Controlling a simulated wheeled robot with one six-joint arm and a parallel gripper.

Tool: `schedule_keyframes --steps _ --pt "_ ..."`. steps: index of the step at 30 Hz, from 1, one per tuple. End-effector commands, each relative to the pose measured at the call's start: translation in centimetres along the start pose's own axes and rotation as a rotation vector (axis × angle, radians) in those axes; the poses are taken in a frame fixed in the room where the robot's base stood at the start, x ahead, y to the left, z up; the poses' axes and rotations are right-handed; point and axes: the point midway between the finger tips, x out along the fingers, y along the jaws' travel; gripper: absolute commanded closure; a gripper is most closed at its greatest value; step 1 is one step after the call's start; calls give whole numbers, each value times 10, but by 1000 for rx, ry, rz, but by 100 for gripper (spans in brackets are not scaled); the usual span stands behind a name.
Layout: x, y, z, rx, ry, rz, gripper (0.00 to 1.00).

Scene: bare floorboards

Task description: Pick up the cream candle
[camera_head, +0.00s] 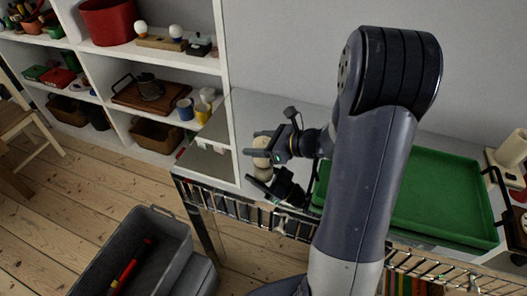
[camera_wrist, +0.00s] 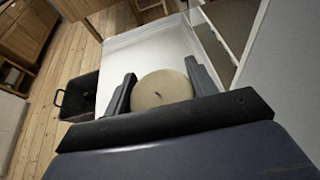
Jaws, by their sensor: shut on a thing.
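In the head view the candle (camera_head: 262,153) shows as a pale shape beside the dark fingers of my gripper (camera_head: 256,164), above the left end of the white table. My gripper is shut on the candle. The arm hides part of the table, and I cannot tell whether the candle's base touches the surface.
A green tray (camera_head: 440,190) lies on the table to the right of my gripper. A shelf unit (camera_head: 226,75) with several items stands behind left. A grey bin (camera_head: 115,250) stands on the floor at front left. The table's left end has some free surface.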

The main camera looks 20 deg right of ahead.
Motion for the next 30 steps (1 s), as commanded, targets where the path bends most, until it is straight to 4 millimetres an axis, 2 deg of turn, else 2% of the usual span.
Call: schedule_keyframes --steps 3,11,14,24,30 --pt "0 0 0 0 -1 0 74" --pt "-2 0 4 -1 -1 -1 74" --pt "-6 0 16 -5 -2 -1 74" --pt "-31 0 75 -6 -2 -2 74" --pt "-38 0 92 -2 -2 0 74"
